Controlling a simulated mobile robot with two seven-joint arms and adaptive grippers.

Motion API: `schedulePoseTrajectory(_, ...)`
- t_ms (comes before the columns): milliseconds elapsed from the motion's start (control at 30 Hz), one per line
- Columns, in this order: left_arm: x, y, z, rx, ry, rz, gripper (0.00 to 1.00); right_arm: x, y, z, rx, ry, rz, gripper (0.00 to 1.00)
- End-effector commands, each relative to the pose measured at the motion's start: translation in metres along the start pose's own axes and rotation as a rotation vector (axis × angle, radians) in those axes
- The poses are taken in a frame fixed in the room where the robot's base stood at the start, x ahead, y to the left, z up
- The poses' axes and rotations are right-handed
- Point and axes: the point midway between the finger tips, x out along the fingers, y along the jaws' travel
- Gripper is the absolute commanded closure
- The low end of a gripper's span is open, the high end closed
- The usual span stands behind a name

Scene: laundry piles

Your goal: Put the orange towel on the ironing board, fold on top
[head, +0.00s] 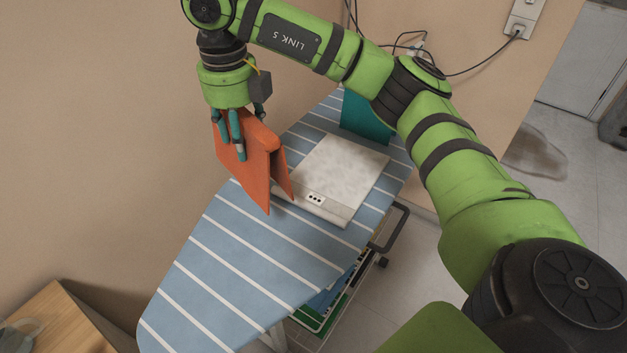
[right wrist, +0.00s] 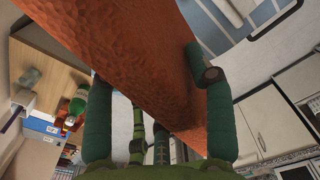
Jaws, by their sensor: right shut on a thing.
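The orange towel (head: 252,155) hangs folded from my right gripper (head: 237,130), fold at the top and flaps down, above the far left side of the ironing board (head: 222,248). The board has a blue cover with white stripes. In the right wrist view the towel (right wrist: 150,55) fills the space between the fingers of my right gripper (right wrist: 155,110), which is shut on it. I cannot tell whether the towel's lower corner touches the board. My left gripper is not in view.
A whitish flat slab (head: 333,175) with a socket-like end lies on the board beside the towel. A teal item (head: 365,118) stands behind it. The near part of the board is clear. A wooden surface (head: 50,318) is at the lower left, with a wall behind the board.

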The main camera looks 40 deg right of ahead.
Motion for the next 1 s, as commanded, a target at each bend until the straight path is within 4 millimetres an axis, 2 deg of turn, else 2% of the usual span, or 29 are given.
schedulePoseTrajectory(33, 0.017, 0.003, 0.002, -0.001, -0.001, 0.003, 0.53, 0.015, 0.001, 0.004, -0.071, -0.001, -0.001, 0.82)
schedulePoseTrajectory(133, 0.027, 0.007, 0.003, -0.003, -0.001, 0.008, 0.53, 0.024, 0.002, 0.009, -0.203, 0.000, -0.004, 0.82)
schedulePoseTrajectory(300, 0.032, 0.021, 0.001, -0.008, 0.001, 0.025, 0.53, 0.028, 0.002, 0.013, -0.310, 0.000, -0.007, 0.82)
schedulePoseTrajectory(467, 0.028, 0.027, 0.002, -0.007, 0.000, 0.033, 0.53, 0.031, 0.007, 0.007, -0.324, 0.001, -0.008, 0.82)
schedulePoseTrajectory(567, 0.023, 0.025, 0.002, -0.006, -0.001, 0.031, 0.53, 0.040, 0.016, -0.007, -0.326, 0.003, -0.007, 0.82)
schedulePoseTrajectory(800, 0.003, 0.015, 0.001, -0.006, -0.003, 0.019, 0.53, 0.070, 0.047, -0.053, -0.325, 0.006, -0.006, 0.82)
schedulePoseTrajectory(1000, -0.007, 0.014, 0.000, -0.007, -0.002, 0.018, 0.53, 0.090, 0.066, -0.078, -0.321, 0.002, -0.007, 0.82)
